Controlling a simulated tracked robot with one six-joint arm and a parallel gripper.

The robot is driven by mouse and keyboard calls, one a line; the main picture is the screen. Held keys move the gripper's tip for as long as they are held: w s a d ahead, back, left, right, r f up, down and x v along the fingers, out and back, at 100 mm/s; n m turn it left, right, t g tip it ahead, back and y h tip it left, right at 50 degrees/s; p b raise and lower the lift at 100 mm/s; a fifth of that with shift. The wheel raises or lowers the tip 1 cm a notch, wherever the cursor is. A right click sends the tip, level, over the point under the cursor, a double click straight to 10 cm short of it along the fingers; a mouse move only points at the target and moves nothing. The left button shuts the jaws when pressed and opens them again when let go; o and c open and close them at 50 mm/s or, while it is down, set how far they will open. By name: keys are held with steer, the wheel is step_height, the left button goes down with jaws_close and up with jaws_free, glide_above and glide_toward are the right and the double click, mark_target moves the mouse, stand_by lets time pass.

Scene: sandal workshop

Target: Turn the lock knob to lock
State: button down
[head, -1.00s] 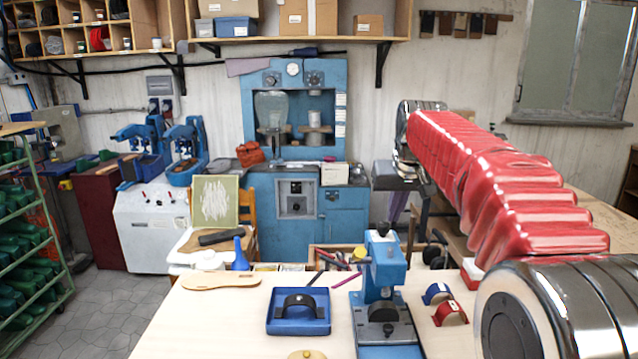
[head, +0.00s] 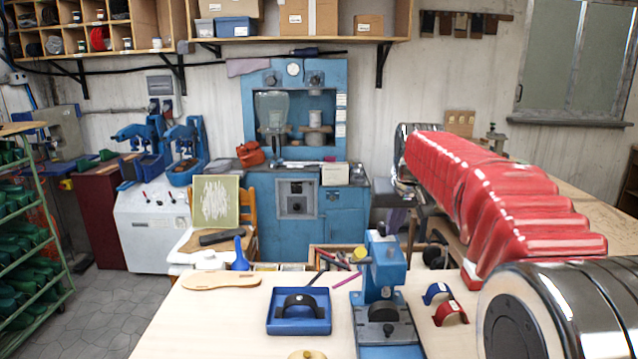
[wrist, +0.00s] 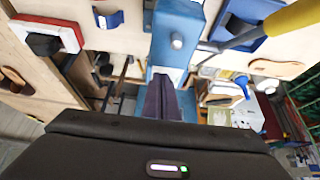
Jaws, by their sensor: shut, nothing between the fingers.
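The small blue press (head: 382,290) stands on the bench in the head view. In the wrist view its blue column (wrist: 178,20) carries a small pale round knob (wrist: 177,41); I take this for the lock knob, and its turned position cannot be read. My gripper (wrist: 166,77) is shut and empty, its dark purple fingers pointing toward the column just short of the knob in that picture; I cannot judge the depth gap. In the head view my gripper (head: 395,225) hangs pointing down beyond the press, partly hidden. The press's yellow-ended handle (head: 361,252) also shows in the wrist view (wrist: 295,17).
A blue tray (head: 299,325) with a dark strap piece is left of the press. Blue (head: 437,292) and red (head: 450,313) strap pieces lie to its right. A wooden box of tools (head: 330,258) sits behind. The bench's front left is mostly clear.

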steer(key=shift+a, duration=0.8)
stand_by(0.4)
steer(key=shift+w+a, duration=0.1)
steer(key=shift+a, duration=0.35)
stand_by(0.3)
steer(key=shift+s+a, duration=0.1)
steer(key=shift+s, duration=0.3)
stand_by(0.4)
steer(key=shift+r, duration=3)
